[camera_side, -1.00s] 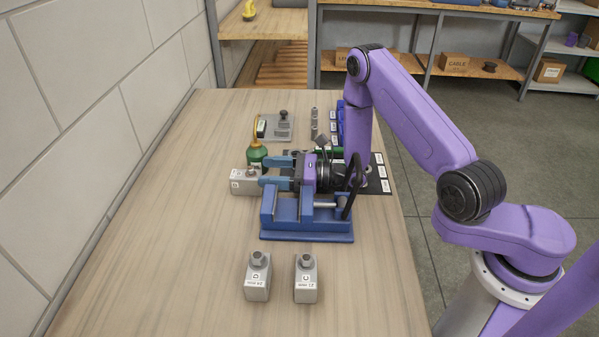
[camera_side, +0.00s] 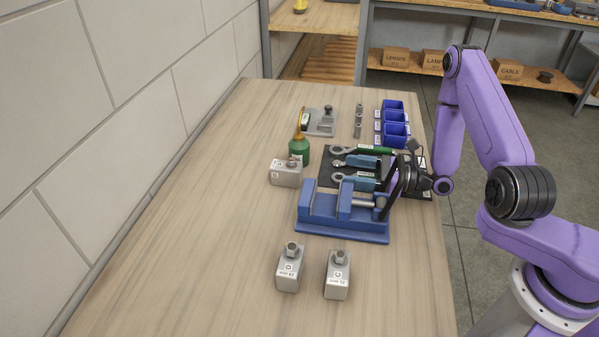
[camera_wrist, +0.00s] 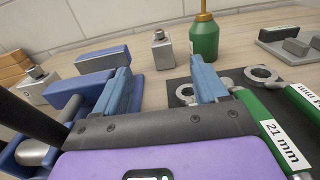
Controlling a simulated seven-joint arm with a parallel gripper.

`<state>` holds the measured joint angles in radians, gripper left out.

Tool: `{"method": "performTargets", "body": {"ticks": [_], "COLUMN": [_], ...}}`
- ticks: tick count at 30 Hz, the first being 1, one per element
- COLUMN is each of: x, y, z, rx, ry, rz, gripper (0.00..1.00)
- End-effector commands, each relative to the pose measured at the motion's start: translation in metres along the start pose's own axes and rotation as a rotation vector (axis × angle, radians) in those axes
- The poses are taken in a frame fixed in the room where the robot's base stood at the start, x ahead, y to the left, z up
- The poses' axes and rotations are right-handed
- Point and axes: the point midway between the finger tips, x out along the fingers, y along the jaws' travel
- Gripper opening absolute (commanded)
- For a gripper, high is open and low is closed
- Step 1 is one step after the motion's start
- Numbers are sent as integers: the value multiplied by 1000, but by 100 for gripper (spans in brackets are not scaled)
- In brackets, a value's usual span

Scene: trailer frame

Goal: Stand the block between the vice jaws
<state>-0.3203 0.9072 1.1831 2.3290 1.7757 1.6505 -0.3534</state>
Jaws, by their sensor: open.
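The blue vice (camera_side: 318,232) stands on the bench, its jaws apart with an empty gap between them. Which one the task means is unclear. My gripper (camera_side: 346,172) is open and empty, pointing left just behind the vice. Its blue fingers are clear of the rear block. In the wrist view that block (camera_wrist: 162,54) shows beyond and between my fingers (camera_wrist: 162,80), and the vice (camera_wrist: 98,58) lies left.
A green oil can (camera_side: 299,153) stands close behind the rear block. Ring spanners (camera_side: 372,150) lie on a dark mat (camera_side: 325,173) below and behind my gripper. Blue bins (camera_side: 394,118) and a grey fixture (camera_side: 320,125) stand farther back. The bench's left side (camera_side: 190,220) is clear.

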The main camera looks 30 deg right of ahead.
Motion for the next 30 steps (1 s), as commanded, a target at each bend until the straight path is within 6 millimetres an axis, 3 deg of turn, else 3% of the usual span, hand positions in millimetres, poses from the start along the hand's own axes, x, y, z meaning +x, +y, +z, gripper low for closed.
{"method": "performTargets", "body": {"ticks": [10, 30], "x": [4, 19], "y": [-1, -2], "z": [6, 40], "rx": [-7, -13], "ry": [42, 381], "rz": [16, 13], "gripper": [72, 72]}}
